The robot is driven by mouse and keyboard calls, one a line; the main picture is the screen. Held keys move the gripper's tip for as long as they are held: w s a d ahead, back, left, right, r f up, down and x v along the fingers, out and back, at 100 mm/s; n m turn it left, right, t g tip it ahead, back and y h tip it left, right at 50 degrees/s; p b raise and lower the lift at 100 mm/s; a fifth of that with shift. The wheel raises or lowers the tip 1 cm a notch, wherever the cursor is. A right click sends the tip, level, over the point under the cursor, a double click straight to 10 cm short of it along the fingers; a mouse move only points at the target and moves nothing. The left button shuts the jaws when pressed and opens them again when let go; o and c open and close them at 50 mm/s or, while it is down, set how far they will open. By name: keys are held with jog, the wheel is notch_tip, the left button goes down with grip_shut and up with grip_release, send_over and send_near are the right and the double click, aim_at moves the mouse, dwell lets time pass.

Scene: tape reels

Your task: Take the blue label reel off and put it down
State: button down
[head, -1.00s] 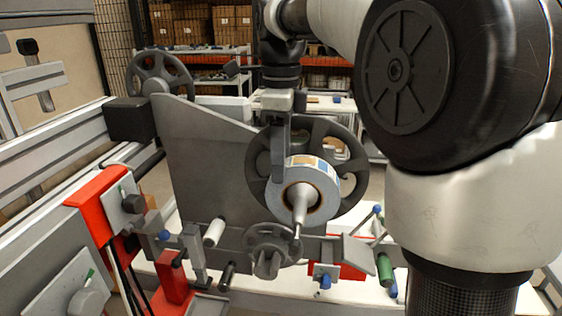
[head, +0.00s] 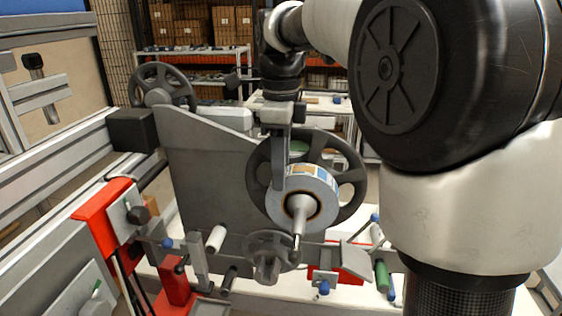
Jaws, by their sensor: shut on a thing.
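The label reel (head: 318,204) is a white roll with blue and orange labels on its rim. It sits around a pale pointed spindle (head: 301,214), in front of a large dark spoked wheel (head: 353,177). My gripper (head: 289,180) reaches down from above and is shut on the reel, one finger in front of its upper left face. The other finger is mostly hidden behind the reel. I cannot tell whether the reel still touches the spindle's base.
A grey machine plate (head: 195,170) stands to the left. Below are a small spoked wheel (head: 268,248), rollers (head: 216,239) and a green roller (head: 381,276). A white-topped table (head: 318,104) and shelves (head: 190,51) stand behind.

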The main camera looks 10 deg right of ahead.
jog(key=shift+s+a+f+b, duration=0.2)
jog(key=shift+s+b, duration=0.35)
jog(key=shift+b, duration=0.05)
jog(key=s+a+b, duration=0.2)
jog(key=s+a, duration=0.1)
jog(key=s, duration=0.6)
jog(key=s+a+b, duration=0.3)
jog(key=s, duration=0.7)
jog(key=shift+s+a+r+b, duration=0.15)
jog(key=shift+s+b, duration=0.15)
jog(key=shift+b, duration=0.05)
